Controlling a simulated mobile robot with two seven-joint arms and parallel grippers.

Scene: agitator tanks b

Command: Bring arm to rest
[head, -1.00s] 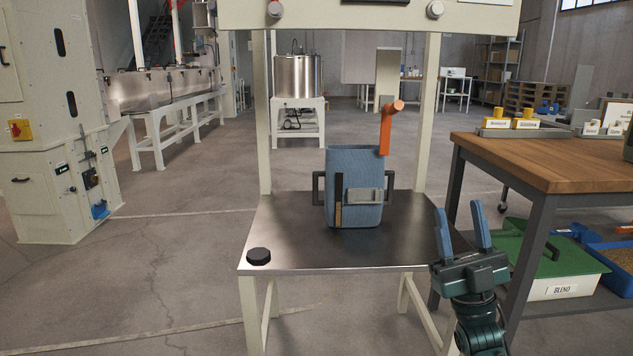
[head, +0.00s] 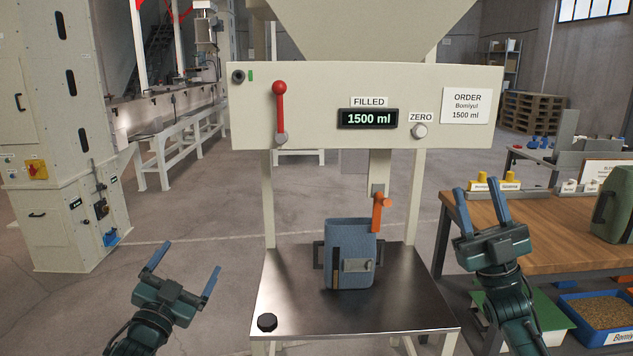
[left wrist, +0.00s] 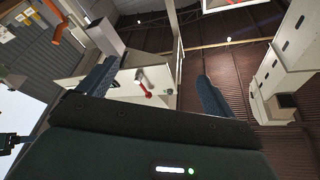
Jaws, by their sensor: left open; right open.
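My left gripper (head: 184,272) is open and empty, low at the left in the head view, left of the metal stand table (head: 400,300) and apart from it. In the left wrist view its two fingers (left wrist: 155,85) are spread with nothing between them, and the view looks up towards the ceiling. My right gripper (head: 476,203) is open and empty, fingers pointing up, right of the filling stand and in front of the wooden table. Neither gripper touches anything that I can see.
A blue container (head: 350,240) stands on the stand table under the orange-handled spout (head: 381,212). The panel (head: 330,90) has a red lever (head: 280,105) and a display (head: 368,119) reading 1500 ml. A wooden table (head: 545,230) is at right. Floor at left is clear.

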